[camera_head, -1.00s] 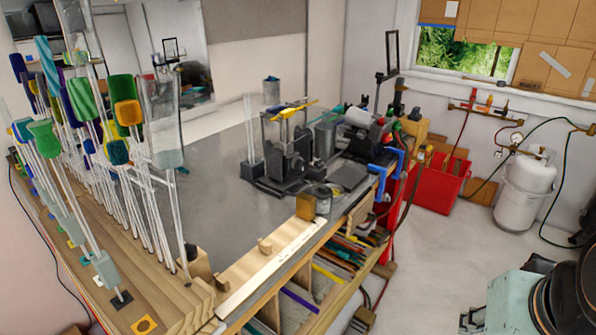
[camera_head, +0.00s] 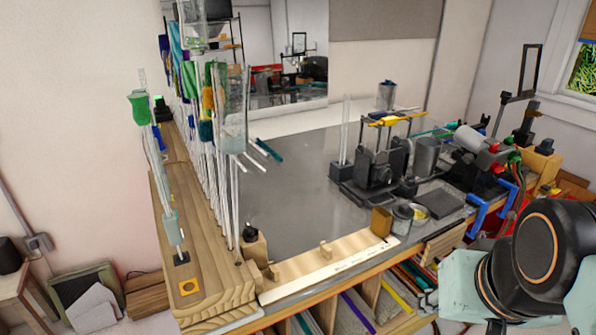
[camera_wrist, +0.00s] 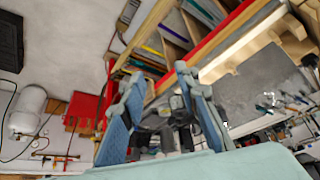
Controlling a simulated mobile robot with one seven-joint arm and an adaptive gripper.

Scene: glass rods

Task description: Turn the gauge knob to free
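A small black knob (camera_head: 250,232) stands on a wooden block (camera_head: 253,248) at the left end of a pale ruler-like strip (camera_head: 325,269) along the bench's front edge. It looks like the gauge knob, but its marking and setting are too small to read. In the wrist view my gripper (camera_wrist: 159,92) has its two blue-padded fingers spread apart, with nothing held between them. The gripper is outside the head view, where only my arm shows at lower right.
Upright glass rods with coloured ends stand in a wooden rack (camera_head: 190,255) just left of the knob. The grey bench top (camera_head: 290,195) between is mostly clear.

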